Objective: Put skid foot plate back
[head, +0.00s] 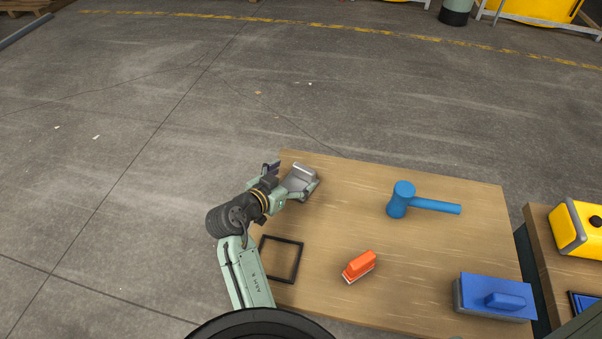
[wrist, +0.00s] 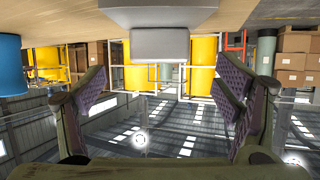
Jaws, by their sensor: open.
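The grey metal plate with a raised block-like grip (head: 300,181), which looks like the skid foot plate, lies near the table's far left corner. My gripper (head: 283,181) is beside it at the table's left edge, fingers spread towards the plate. In the wrist view the plate's grey block (wrist: 160,43) shows ahead between the two open fingers (wrist: 161,78), with a gap on each side. The fingers are not closed on it. A black square outline (head: 299,262) lies empty on the table's near left part. The arm partly hides the plate's left side.
On the wooden table (head: 340,205) are a blue mallet (head: 403,199), an orange brush-like block (head: 360,265) and a blue float with a handle (head: 495,297). A yellow case (head: 577,229) sits on another surface at right. The table's middle is mostly clear.

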